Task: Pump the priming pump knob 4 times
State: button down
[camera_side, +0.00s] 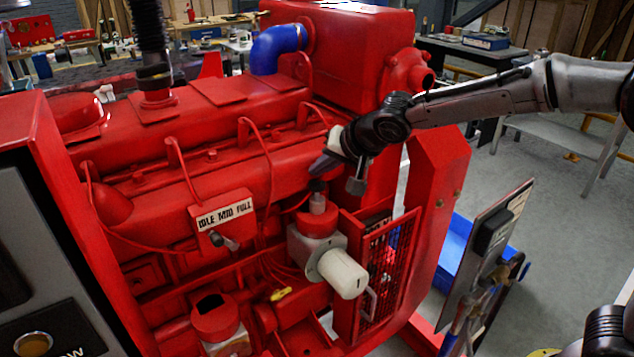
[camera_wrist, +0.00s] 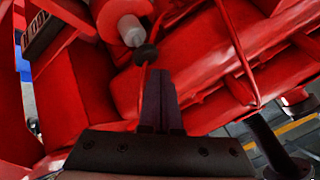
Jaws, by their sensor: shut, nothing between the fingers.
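The priming pump knob (camera_side: 318,185) is a small black cap on a grey shaft (camera_side: 318,203), which rises from a red collar on a grey housing (camera_side: 312,247). In the wrist view the knob (camera_wrist: 146,53) shows with its shaft, just beyond and left of my fingertips. My gripper (camera_side: 322,167) is shut and empty, close above the knob in the side view. The fingers also show together in the wrist view (camera_wrist: 160,75). A small gap shows between fingertips and knob; whether they touch at any point I cannot tell.
A white cylinder (camera_side: 345,272) juts out below the pump. A red mesh guard (camera_side: 388,262) stands to its right. A lever (camera_side: 224,241) under an IDLE MID FULL label (camera_side: 225,213) is at left. Red pipes (camera_side: 262,145) arch over the engine behind the knob.

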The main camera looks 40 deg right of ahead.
aim_at(321, 185)
jog(key=shift+r, duration=2.35)
jog(key=shift+d+r, duration=0.1)
jog(key=shift+d, duration=0.05)
jog(key=s+d+r+m+t, duration=0.1)
jog(key=s+d+r, duration=0.6)
jog(key=r, duration=0.2)
jog(key=s+d+h, duration=0.1)
jog(key=s+d, duration=0.3)
jog(key=s, duration=0.4)
jog(key=s+f+n+g, duration=0.2)
jog(key=s+f+n, duration=0.2)
jog(key=s+f, duration=0.3)
jog(key=s+f+n+g, duration=0.2)
jog(key=s+f+n, duration=0.2)
jog(key=s, duration=0.9)
notch_tip(321, 185, down, 3)
jog(key=shift+s+d+r+n+g, duration=0.15)
jog(key=shift+s+d+n+g, duration=0.15)
jog(key=shift+s+d+n, duration=0.1)
